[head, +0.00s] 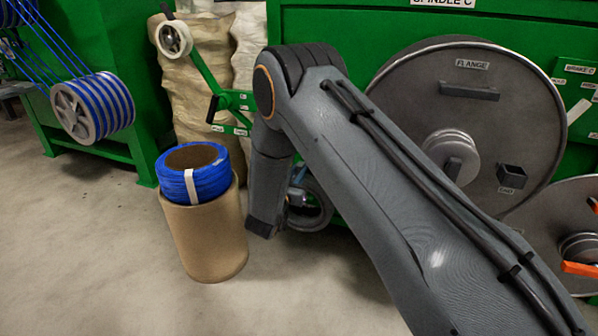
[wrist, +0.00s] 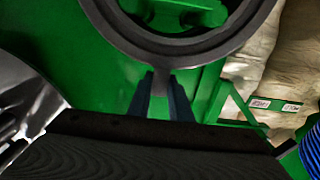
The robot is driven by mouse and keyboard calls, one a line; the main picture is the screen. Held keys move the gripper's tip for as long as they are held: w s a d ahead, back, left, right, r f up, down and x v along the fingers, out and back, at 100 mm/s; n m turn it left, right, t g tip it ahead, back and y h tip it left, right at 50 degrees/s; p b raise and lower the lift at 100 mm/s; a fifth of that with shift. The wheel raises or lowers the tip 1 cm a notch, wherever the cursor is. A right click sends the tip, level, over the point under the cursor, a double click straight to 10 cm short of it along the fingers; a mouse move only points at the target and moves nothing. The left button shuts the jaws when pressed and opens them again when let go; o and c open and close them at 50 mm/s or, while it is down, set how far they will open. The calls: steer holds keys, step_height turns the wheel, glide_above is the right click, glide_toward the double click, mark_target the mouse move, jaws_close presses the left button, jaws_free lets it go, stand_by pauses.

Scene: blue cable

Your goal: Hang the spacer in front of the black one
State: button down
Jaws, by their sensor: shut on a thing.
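My gripper (wrist: 160,98) is shut on the short tab of a dark grey ring, the spacer (wrist: 180,48). The ring stands out beyond my fingertips at the top of the wrist view, its upper part cut off by the frame. In the head view the spacer (head: 322,218) shows low beside my forearm, in front of the green machine and partly hidden by my arm. My fingers are mostly hidden there. I cannot make out a separate black spacer in either view.
A large grey flange disc (head: 400,88) with a central hub (head: 452,152) is on the green machine at right. A blue cable coil (head: 208,182) sits on a cardboard tube (head: 215,245) left of my arm. A tape roll (head: 174,39) hangs on a green bracket. Floor in front is clear.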

steer(key=c, duration=0.8)
jaws_free()
steer(key=shift+o, duration=0.2)
steer(key=shift+r+p, duration=2.15)
steer(key=shift+r, duration=0.4)
stand_by(0.6)
steer(key=shift+p+v, duration=0.9)
steer(key=shift+v, duration=0.7)
stand_by(0.8)
